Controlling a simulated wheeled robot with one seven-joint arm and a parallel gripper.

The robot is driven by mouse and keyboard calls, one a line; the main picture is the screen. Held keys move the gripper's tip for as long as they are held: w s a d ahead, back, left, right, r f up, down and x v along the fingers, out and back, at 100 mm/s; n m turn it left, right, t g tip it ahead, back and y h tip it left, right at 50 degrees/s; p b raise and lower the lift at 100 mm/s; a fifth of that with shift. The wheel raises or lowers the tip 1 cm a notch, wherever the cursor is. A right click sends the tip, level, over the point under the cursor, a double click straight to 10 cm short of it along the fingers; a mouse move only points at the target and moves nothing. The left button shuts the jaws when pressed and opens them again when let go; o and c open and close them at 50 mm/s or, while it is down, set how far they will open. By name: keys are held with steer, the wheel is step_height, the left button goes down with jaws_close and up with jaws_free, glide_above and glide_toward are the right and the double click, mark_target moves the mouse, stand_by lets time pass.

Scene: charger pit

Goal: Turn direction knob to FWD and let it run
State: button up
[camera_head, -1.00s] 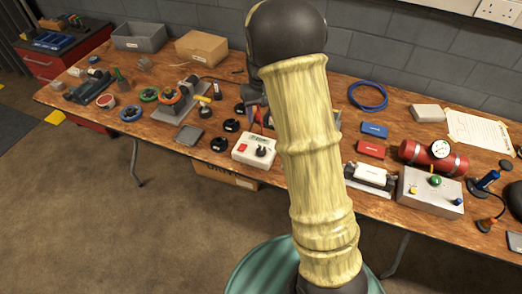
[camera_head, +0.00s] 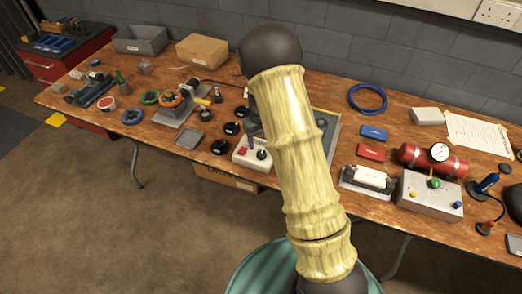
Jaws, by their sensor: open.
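A small white control box (camera_head: 240,160) sits near the front edge of the workbench, left of my arm. It carries a red switch (camera_head: 242,149) on its left and a black knob (camera_head: 262,154) on its right. The knob's markings are too small to read. My gripper (camera_head: 254,133) points down just above and behind the box, close to the knob. It is open, and nothing shows between its fingers. My forearm hides part of the gripper. Whether a finger touches the knob cannot be told.
Several black round pieces (camera_head: 220,146) lie just left of the box. A motor rig (camera_head: 186,104) stands further left. A grey panel (camera_head: 331,141) lies behind my forearm. A red cylinder with a gauge (camera_head: 417,157) and a grey box with buttons (camera_head: 428,197) stand at right.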

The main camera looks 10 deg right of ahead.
mark_target(261, 153)
step_height(261, 153, down, 6)
steer(key=shift+f, duration=0.1)
steer(key=c, duration=1)
